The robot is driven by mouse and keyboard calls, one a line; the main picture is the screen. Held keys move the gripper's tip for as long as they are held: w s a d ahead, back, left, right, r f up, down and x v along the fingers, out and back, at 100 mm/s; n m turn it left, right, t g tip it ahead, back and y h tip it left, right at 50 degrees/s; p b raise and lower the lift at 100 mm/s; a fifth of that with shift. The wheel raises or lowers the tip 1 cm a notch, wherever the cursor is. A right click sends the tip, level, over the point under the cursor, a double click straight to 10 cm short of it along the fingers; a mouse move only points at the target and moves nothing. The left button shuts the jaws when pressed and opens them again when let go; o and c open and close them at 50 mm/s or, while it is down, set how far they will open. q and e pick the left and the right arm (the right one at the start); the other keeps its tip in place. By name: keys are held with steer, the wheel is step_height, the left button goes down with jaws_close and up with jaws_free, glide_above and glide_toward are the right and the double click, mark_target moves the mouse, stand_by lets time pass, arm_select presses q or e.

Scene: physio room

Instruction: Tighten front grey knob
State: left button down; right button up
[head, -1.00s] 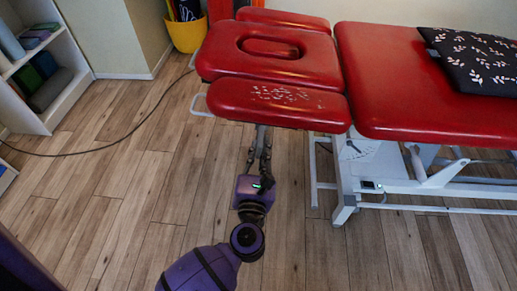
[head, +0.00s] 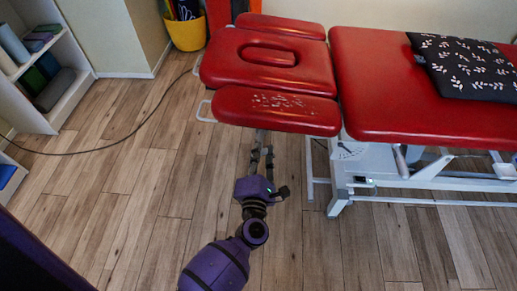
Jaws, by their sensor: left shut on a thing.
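The red treatment table (head: 400,80) has a separate front armrest pad (head: 275,112) at its head end. The front grey knob cannot be made out; it is hidden under this pad, behind my fingers. My left gripper (head: 262,146) reaches up from the bottom of the head view, its fingertips just below the pad's front edge. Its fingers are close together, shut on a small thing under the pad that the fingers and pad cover. My right gripper is not in view.
A patterned black pillow (head: 465,66) lies on the table. The white table frame (head: 345,185) stands right of my arm. A dark cable (head: 110,148) crosses the floor at left. A shelf (head: 60,90) and a yellow bucket (head: 187,34) stand further back. Wooden floor around my arm is clear.

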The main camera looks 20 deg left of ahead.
arm_select(q)
steer(key=m+p, duration=0.2)
steer(key=m, duration=0.2)
steer(key=shift+r, duration=0.1)
steer(key=shift+m+p, duration=0.8)
steer(key=shift+m, duration=0.8)
steer(key=c, duration=1.8)
jaws_free()
steer(key=shift+s, duration=0.1)
steer(key=v, duration=1.2)
steer(key=shift+d, duration=0.1)
